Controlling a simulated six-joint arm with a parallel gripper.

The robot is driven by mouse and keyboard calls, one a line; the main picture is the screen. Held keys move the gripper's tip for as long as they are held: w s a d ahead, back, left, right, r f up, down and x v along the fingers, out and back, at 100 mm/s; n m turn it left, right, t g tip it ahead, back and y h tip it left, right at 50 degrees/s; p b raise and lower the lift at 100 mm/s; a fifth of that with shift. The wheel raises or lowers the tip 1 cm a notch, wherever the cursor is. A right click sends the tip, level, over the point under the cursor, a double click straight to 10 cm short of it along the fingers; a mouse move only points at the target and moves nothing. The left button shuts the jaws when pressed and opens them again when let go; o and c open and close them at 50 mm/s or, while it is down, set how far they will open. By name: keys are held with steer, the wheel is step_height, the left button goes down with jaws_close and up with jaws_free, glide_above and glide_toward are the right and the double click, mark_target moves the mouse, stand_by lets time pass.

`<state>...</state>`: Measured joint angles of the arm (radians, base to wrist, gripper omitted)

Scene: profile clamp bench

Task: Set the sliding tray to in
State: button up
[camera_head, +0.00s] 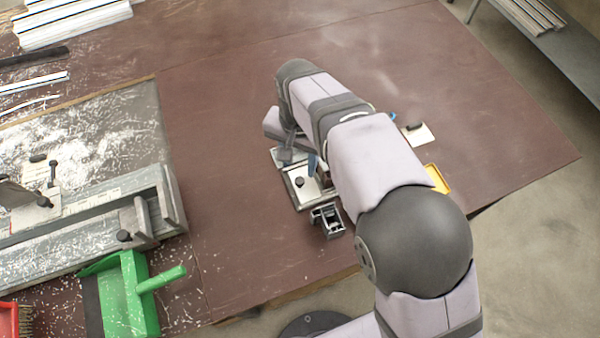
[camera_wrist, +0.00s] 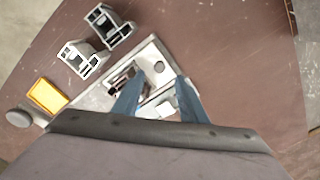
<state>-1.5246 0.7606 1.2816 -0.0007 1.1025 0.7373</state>
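A pale metal clamp fixture (camera_head: 304,196) lies on the brown bench, partly hidden under my arm in the head view. It carries a flat plate with a dark round knob (camera_head: 300,181); the knob also shows in the wrist view (camera_wrist: 159,67). I take this plate for the sliding tray, but its in or out position cannot be told. My gripper (camera_head: 298,164) is over the fixture with its two blue fingers apart. In the wrist view the open gripper (camera_wrist: 160,77) has nothing held, and the knob is just beyond the fingertips.
Grey profile pieces (camera_head: 328,220) stand beside the fixture. A yellow tray (camera_head: 438,178) and a white plate with a black knob (camera_head: 421,137) lie right of my arm. The bench between is clear.

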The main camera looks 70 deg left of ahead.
mark_target(300, 180)
steer(key=shift+f+p, duration=1.3)
steer(key=shift+f, duration=2.35)
steer(key=shift+w, duration=0.1)
jaws_close()
